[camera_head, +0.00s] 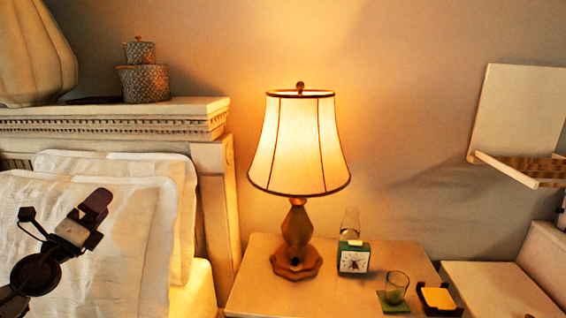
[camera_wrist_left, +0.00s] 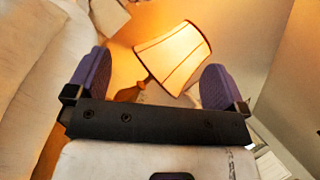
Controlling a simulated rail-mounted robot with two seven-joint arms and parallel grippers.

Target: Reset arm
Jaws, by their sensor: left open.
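My left arm comes in at the lower left of the head view, over the white pillows. Its gripper (camera_head: 62,220) shows there above the bed, small and partly seen from the side. In the left wrist view the left gripper (camera_wrist_left: 155,82) has its two purple fingers wide apart with nothing between them. The lit lamp shows beyond and between the fingers in that view, apart from them. My right gripper is in neither view.
The lit lamp (camera_head: 300,150) stands on the nightstand (camera_head: 255,285) beside the bed. A small green clock (camera_head: 354,257), a glass (camera_head: 397,287) and a yellow-topped box (camera_head: 438,298) sit there too. White pillows (camera_head: 130,235) lie below the headboard (camera_head: 110,120). A wall shelf (camera_head: 515,170) is at right.

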